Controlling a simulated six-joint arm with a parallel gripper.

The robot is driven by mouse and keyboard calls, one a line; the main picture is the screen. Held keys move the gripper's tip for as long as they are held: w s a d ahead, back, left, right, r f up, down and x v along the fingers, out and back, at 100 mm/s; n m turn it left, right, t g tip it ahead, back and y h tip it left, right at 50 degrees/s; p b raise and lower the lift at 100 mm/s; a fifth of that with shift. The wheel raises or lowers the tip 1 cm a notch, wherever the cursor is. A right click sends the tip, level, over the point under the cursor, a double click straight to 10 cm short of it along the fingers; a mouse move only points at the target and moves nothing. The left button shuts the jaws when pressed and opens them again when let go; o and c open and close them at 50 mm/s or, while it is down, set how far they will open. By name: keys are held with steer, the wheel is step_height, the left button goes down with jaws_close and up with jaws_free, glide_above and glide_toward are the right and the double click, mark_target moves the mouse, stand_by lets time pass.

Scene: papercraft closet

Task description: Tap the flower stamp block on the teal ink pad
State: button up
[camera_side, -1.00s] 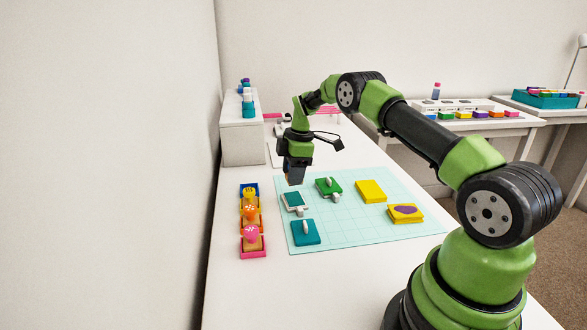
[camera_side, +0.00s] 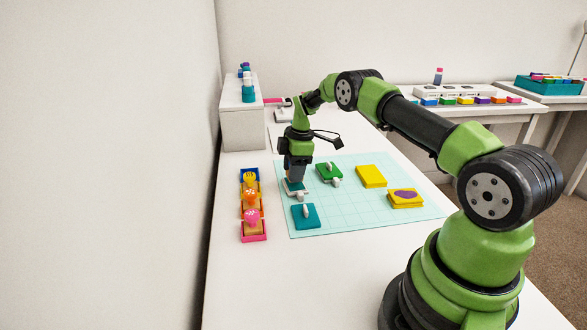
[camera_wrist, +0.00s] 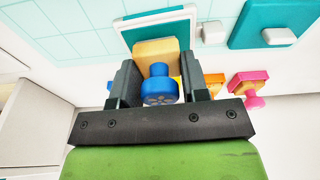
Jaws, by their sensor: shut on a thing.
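My gripper (camera_side: 297,178) is shut on the stamp block (camera_wrist: 157,50), a light wooden block with a blue knob handle. In the wrist view my gripper (camera_wrist: 157,78) has a finger on each side of it. The open teal ink pad (camera_wrist: 158,28) has a white rim and lies directly beyond the block. In the side view my gripper is low over this ink pad (camera_side: 291,186) and covers most of it. I cannot tell whether block and pad touch. Its teal lid (camera_side: 305,216) lies beside it.
A rack (camera_side: 254,238) with yellow, orange and pink stamps stands left of the gridded mat (camera_side: 350,212). A green pad (camera_side: 326,170), a yellow lid (camera_side: 371,176) and a yellow pad with a purple patch (camera_side: 405,198) lie on the mat.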

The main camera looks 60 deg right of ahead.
steer(key=shift+f, duration=0.7)
stand_by(1.2)
steer(key=shift+r, duration=0.7)
steer(key=shift+f, duration=0.7)
stand_by(0.9)
steer(key=shift+r, duration=0.7)
steer(key=shift+f, duration=0.8)
stand_by(0.5)
steer(key=shift+o, duration=1)
steer(key=shift+c, duration=1.4)
steer(key=shift+r, duration=3.1)
